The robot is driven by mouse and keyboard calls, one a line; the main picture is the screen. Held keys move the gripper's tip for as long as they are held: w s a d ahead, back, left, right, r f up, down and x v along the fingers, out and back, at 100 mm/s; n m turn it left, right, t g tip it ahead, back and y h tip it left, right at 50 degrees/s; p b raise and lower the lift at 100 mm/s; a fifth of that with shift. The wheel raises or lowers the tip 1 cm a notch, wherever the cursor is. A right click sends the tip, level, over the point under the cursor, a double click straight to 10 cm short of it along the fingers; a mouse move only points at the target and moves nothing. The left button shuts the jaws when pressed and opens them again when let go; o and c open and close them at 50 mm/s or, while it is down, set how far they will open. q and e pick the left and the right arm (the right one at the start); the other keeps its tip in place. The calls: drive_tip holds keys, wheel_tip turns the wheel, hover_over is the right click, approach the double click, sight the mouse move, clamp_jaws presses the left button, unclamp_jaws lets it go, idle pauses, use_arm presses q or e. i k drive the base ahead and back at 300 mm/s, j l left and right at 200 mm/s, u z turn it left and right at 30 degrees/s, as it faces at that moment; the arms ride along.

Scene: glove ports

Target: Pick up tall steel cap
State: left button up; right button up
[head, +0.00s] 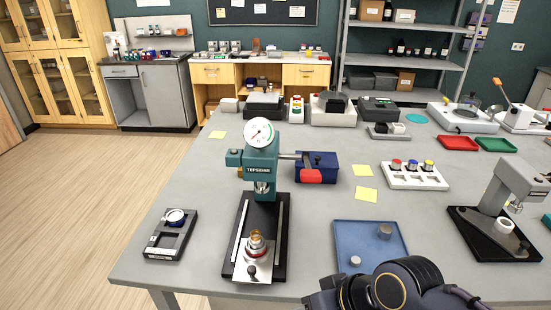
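Two grey metal caps stand on the blue tray (345,235) at the front of the table. One cap (385,230) is at the tray's right and looks larger and taller. The other cap (354,261) is smaller and sits nearer the front edge. I cannot tell for sure from here which is the tall steel cap, but the larger one looks taller. A dark part of my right arm covers the tray's front right corner. The fingers of my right gripper do not show, and my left gripper is not in view.
A teal press (262,165) with a dial stands left of the tray. A dark fixture (171,235) holding a round gauge lies farther left. A grey and black stand (495,215) is at the right. A white block (414,176) with coloured caps sits behind the tray.

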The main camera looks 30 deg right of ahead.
sight(385, 231)
drive_tip(key=z, duration=1.9)
drive_tip(key=i+l+u, duration=0.1)
drive_tip(key=i+u, duration=0.15)
drive_tip(key=u, duration=0.2)
drive_tip(key=i+l+u, duration=0.25)
drive_tip(key=u, duration=0.15)
drive_tip(key=i+l+u, duration=0.2)
drive_tip(key=u, duration=0.25)
